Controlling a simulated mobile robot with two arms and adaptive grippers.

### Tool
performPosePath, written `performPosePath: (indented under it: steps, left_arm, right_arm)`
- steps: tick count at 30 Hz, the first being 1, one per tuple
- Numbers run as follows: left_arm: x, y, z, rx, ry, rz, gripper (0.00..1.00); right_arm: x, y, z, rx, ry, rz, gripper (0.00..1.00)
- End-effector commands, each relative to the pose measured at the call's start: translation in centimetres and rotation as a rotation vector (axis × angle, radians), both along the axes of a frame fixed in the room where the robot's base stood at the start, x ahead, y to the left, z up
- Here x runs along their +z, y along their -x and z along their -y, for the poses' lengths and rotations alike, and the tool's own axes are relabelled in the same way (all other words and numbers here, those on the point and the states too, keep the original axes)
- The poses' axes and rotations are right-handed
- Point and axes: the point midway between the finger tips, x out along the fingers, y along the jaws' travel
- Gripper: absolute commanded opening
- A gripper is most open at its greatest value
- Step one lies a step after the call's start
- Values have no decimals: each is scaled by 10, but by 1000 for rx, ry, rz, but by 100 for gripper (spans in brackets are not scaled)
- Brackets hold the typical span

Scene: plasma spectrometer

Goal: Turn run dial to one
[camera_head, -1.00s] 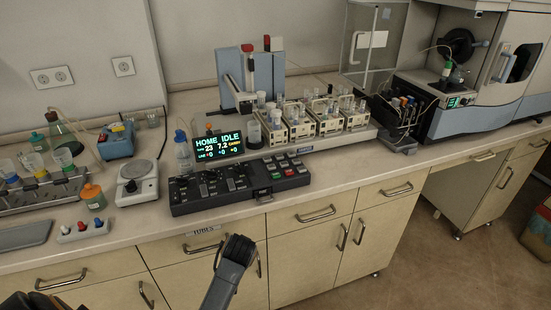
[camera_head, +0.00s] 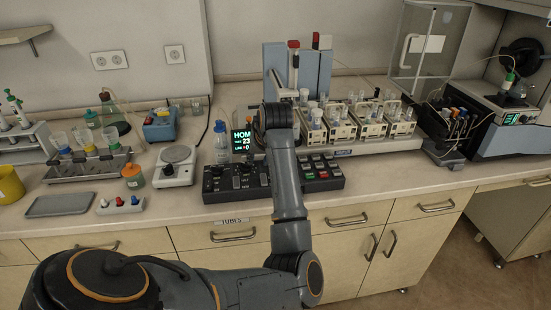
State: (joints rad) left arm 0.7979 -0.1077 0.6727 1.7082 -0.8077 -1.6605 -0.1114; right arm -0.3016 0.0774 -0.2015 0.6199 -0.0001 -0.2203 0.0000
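The black control panel (camera_head: 221,192) lies on the bench front, with small dark knobs and sliders on its left part and coloured buttons (camera_head: 322,170) on its right part. I cannot tell which control is the run dial; the panel's middle is hidden behind my arm. A dark display (camera_head: 242,141) behind the panel shows "HOM" and "23" in its visible part. My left arm rises from the bottom of the picture, and its dark end, with the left gripper (camera_head: 274,125), is over or behind the panel. The fingers are hidden. My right gripper is not in view.
Behind the panel stands a grey-blue sampler (camera_head: 275,60) with racks of cups (camera_head: 338,130). A clear bottle (camera_head: 221,142) and a white scale (camera_head: 176,168) stand left of it.

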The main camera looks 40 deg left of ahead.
Motion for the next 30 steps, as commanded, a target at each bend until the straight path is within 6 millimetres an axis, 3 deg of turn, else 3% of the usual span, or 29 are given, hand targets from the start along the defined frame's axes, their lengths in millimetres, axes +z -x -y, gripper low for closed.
performPosePath:
  steps: [1,6,9,14,20,30]
  left_arm:
    - [16,-12,2,17,47,15,30]
    - [50,-37,13,35,158,23,30]
    - [64,-46,20,28,198,23,30]
    - [71,-51,24,23,221,21,30]
    - [50,-56,17,21,223,17,30]
    - [-16,-73,-5,23,223,19,30]
  right_arm:
    - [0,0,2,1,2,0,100]
    - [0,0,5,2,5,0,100]
    - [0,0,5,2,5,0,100]
    - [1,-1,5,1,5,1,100]
    - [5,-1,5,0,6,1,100]
    - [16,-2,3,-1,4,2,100]
